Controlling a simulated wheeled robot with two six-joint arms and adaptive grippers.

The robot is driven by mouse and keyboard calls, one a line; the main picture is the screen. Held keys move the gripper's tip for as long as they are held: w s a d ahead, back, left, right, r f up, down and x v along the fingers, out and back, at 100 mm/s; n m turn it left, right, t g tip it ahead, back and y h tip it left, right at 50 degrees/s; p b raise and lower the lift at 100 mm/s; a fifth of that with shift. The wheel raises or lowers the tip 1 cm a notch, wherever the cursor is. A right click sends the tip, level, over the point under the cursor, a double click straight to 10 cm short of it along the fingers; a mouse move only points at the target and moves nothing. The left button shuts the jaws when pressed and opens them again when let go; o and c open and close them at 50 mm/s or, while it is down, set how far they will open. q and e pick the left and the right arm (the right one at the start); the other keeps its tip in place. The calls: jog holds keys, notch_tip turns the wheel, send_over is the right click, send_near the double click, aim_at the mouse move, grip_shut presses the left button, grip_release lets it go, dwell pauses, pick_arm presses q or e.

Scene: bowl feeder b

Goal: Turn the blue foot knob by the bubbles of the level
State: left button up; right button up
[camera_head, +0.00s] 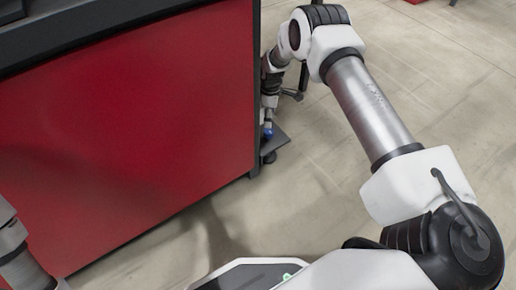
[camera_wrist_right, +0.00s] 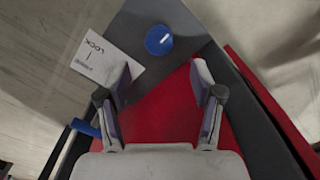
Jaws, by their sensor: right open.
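The blue foot knob (camera_wrist_right: 159,40) is round with a white mark on top. It sits on a dark grey foot plate (camera_wrist_right: 183,18) at the top of the right wrist view. In the head view the knob (camera_head: 268,132) is a small blue spot low at the cabinet's corner. My right gripper (camera_wrist_right: 162,80) is open and empty, its fingertips apart from the knob, which lies beyond the gap between them. The level and its bubbles are not in view. My left gripper is not in view; only part of my left arm shows at the lower left.
A white label reading "LOCK" (camera_wrist_right: 103,62) lies beside the knob. The red cabinet (camera_head: 130,120) stands left of my right arm; its red surface (camera_wrist_right: 165,115) also shows between the fingers. A blue piece (camera_wrist_right: 86,127) is left of the gripper. Open floor (camera_head: 440,90) lies to the right.

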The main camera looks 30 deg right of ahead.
aim_at(269, 131)
notch_tip(269, 131, down, 8)
jog(key=b, duration=0.3)
jog(key=shift+r+b, duration=0.1)
jog(key=shift+b, duration=0.3)
jog(key=shift+r, duration=0.1)
jog(key=c, duration=1.1)
